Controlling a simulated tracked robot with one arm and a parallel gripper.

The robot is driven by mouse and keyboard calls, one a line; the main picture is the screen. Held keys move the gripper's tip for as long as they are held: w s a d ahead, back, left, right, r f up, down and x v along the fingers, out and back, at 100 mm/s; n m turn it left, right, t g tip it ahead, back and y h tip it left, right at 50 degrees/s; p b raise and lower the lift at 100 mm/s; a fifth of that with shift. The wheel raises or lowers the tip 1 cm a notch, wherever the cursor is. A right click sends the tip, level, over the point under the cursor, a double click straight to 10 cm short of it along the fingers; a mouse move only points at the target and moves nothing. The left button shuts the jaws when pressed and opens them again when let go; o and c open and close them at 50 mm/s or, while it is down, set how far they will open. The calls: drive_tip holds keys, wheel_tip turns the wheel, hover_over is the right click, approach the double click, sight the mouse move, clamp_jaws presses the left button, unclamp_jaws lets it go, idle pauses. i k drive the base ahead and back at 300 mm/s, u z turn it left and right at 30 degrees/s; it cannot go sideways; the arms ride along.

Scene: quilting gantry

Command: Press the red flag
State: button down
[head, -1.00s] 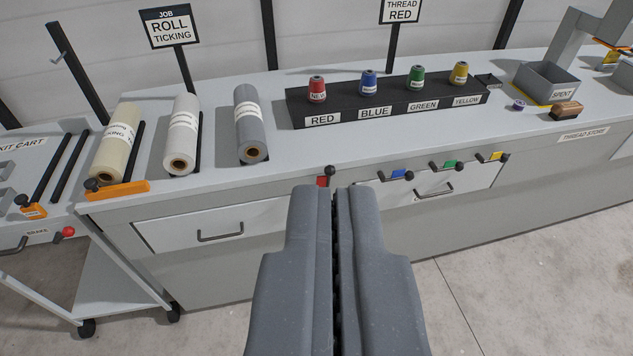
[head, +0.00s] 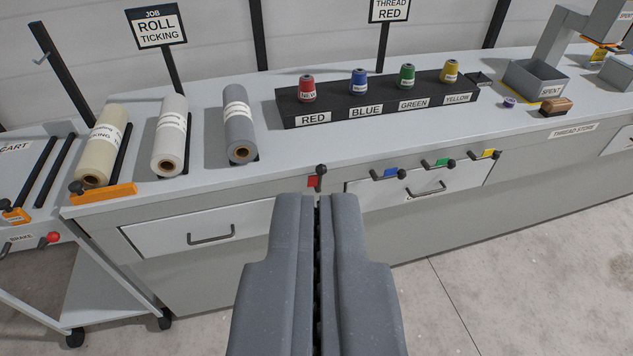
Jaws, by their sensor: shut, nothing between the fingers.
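The red flag (head: 313,182) is a small red tab with a black knob on the front edge of the bench, between the two drawers. My gripper (head: 318,198) is shut and empty. In the picture its tips end just below the red flag; I cannot tell how far apart they are in depth.
Above, a black rack (head: 375,112) holds red, blue, green and yellow spools. Three fabric rolls (head: 170,140) lie to the left. An orange bar (head: 105,194) is at the bench corner. A cart (head: 30,225) stands at the left. The floor in front is clear.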

sight(315, 181)
drive_tip(key=z, duration=0.05)
drive_tip(key=k, duration=0.6)
drive_tip(key=u, duration=0.3)
drive_tip(key=i, duration=1.45)
drive_tip(key=z, duration=0.35)
